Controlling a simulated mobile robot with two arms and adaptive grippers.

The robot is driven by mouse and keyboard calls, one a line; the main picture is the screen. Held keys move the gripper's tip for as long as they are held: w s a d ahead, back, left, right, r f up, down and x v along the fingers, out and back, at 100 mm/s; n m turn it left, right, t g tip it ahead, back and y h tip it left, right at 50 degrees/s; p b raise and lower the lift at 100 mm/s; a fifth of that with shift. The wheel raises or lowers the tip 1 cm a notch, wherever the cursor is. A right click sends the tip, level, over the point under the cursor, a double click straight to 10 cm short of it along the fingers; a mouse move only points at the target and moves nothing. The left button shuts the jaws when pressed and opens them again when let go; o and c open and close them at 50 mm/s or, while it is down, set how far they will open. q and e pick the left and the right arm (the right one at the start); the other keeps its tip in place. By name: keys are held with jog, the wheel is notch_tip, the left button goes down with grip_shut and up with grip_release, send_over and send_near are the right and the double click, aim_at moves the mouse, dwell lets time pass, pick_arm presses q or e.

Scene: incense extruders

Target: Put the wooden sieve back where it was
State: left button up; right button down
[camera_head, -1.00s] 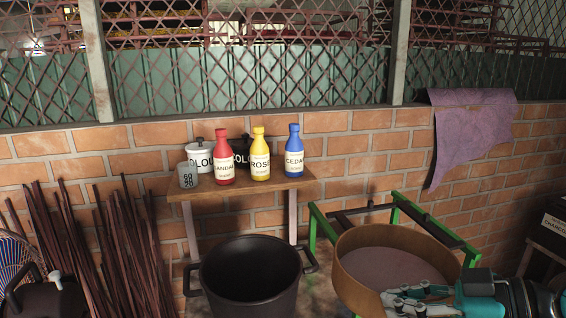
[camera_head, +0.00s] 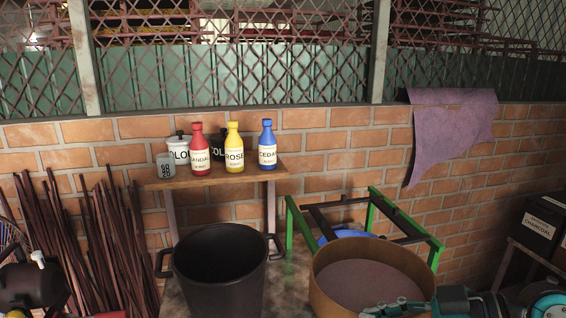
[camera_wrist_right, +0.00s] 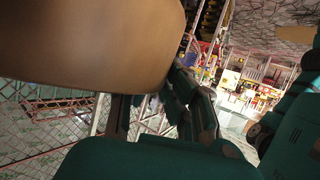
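The wooden sieve (camera_head: 318,290) is a round brown hoop with a flat greyish mesh, at the lower right of the head view. It looks roughly level and overlaps the front of the green stand (camera_head: 289,222) in the picture; I cannot tell whether they touch. My right gripper (camera_head: 398,308) is at its near rim, partly cut off by the picture edge. In the right wrist view the sieve's wall (camera_wrist_right: 85,45) fills the upper left, with the fingers (camera_wrist_right: 165,105) closed at its edge.
A large black pot (camera_head: 215,285) stands left of the sieve. Behind it, a small wooden table (camera_head: 215,180) holds bottles and jars. Something blue (camera_head: 352,238) shows behind the sieve, under the stand's dark bars. A charcoal box (camera_head: 540,228) is at the right. Thin sticks (camera_head: 85,240) lean at the left.

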jog(key=f, duration=0.5)
jog(key=shift+s, duration=0.25)
jog(key=d+f+m+t+h, duration=0.1)
jog(key=d+f+m+t, duration=0.1)
jog(key=d+f, duration=0.3)
jog(key=shift+d+f+m+t, duration=0.15)
jog(key=shift+f+m+t, duration=0.15)
jog(key=shift+f+t, duration=0.35)
jog(key=shift+s+f, duration=0.1)
